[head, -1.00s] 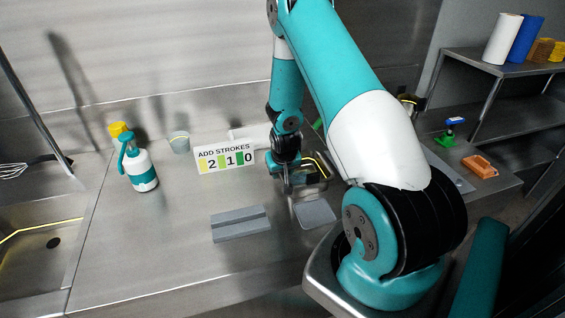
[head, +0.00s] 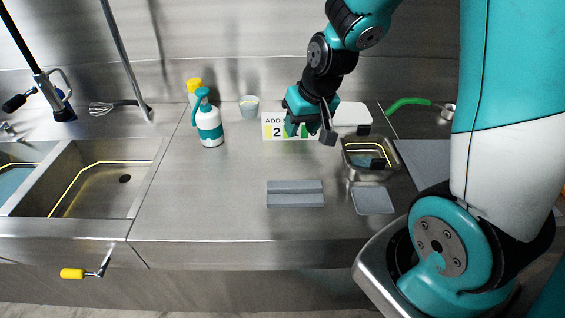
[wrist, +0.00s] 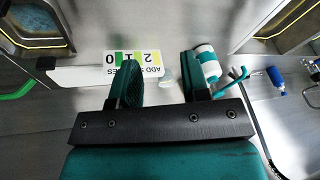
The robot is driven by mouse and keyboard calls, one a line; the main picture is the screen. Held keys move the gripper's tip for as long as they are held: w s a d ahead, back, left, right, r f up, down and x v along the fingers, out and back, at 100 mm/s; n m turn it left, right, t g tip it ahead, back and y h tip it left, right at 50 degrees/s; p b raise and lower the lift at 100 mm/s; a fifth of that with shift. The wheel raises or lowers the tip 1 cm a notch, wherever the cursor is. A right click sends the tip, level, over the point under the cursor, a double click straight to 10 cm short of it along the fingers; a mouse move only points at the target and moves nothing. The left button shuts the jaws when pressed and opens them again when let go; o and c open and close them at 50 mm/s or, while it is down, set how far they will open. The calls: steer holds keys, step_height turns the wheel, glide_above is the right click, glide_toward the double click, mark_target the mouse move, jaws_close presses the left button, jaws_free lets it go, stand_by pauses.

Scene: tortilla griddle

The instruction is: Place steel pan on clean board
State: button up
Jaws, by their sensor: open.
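The steel pan (head: 348,165), a square open vessel with a yellow line inside its rim, stands on the counter right of centre in the head view. It also shows at the top left of the wrist view (wrist: 40,42). A white board (head: 352,113) lies flat behind the pan, and shows in the wrist view (wrist: 80,76) partly behind the sign. I cannot tell for sure that it is the clean board. My gripper (head: 311,128) is open and empty, raised left of the pan and in front of the sign. Its spread fingers show in the wrist view (wrist: 160,75).
The "ADD STROKES 2 1 0" sign (head: 270,130) stands behind my gripper. A grey grooved block (head: 295,194) and flat grey plate (head: 373,201) lie in front. A teal-white bottle (head: 209,128), cup (head: 249,106) and sink (head: 100,180) are left. The middle-left counter is clear.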

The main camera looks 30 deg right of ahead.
steer(key=s+a+r+n+g+y, duration=0.1)
steer(key=s+a+r+n, duration=0.3)
steer(key=s+a, duration=0.5)
steer(key=s+a+r+n+g+y, duration=0.2)
steer(key=s+a+r+n, duration=0.3)
steer(key=s+a+r, duration=0.2)
steer(key=s+a, duration=0.1)
steer(key=s, duration=0.1)
steer(key=shift+s+a+g, duration=0.3)
steer(key=shift+a, duration=0.1)
